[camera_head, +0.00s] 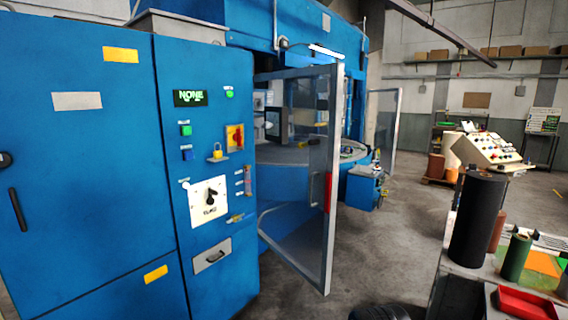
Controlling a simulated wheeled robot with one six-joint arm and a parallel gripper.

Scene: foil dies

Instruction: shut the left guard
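The left guard (330,240), a grey metal frame with a clear panel, stands swung open from the blue machine (290,30). Its free edge points out toward the floor aisle. A dark handle (315,188) and a red part (327,192) sit on its free-edge side. Through the opening a round blue table (288,155) shows inside the machine. A second framed guard (397,120) farther back also stands open. My gripper is not in view.
A bench with a black roll (478,218) and a red tray (525,304) stands at right. Grey floor (400,235) between is mostly clear.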

